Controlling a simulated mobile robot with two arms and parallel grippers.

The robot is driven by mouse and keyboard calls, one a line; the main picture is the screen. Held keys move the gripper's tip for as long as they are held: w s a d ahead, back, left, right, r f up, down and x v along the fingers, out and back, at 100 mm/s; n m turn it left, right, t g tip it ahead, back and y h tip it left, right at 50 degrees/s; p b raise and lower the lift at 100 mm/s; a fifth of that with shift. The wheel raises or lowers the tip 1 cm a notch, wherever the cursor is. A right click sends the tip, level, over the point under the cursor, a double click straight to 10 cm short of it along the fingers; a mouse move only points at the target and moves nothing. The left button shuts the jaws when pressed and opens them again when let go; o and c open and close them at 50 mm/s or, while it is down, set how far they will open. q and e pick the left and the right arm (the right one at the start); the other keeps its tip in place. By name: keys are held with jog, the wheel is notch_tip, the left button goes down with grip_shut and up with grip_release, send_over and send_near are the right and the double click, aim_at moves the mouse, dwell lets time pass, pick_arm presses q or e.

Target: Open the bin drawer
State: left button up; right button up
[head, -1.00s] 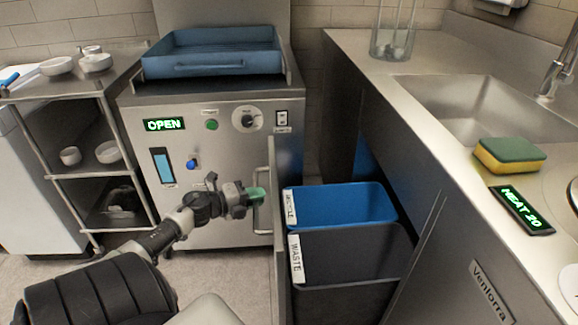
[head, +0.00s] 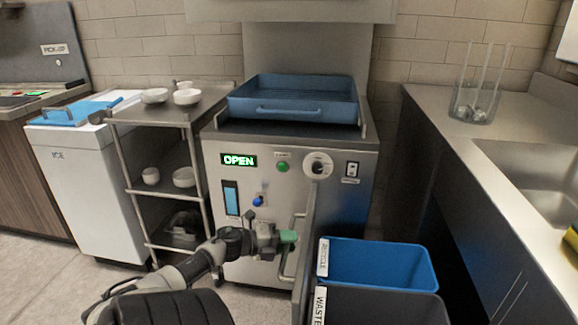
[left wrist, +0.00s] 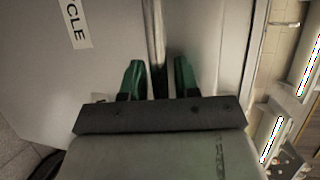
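The bin drawer stands pulled out from the counter in the head view, with its thin grey front panel (head: 306,262) seen nearly edge-on. A blue recycle bin (head: 378,262) and a dark grey waste bin (head: 375,305) show inside it. The drawer's bar handle (head: 286,268) is on the panel's left side. My left gripper (head: 288,237) is at the handle. In the left wrist view its green fingers (left wrist: 160,80) are apart, with a metal bar (left wrist: 154,40) running between them. I cannot tell whether they touch it. My right gripper is not in view.
A steel machine (head: 270,185) with a lit OPEN sign and a blue tray (head: 292,100) on top stands behind my left gripper. A shelf rack (head: 160,180) is to its left. The counter (head: 440,115) with the sink is at right.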

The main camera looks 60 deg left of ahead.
pick_arm(q)
jog(key=shift+o, duration=0.7)
jog(key=shift+s+a, duration=0.1)
jog(key=shift+s, duration=0.1)
jog(key=p+v, duration=0.2)
jog(key=v, duration=0.8)
jog(key=shift+s, duration=0.15)
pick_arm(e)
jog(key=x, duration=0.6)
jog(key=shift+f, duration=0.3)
pick_arm(q)
jog(key=shift+r, duration=0.1)
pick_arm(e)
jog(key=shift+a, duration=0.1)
pick_arm(q)
jog(key=shift+s, duration=0.1)
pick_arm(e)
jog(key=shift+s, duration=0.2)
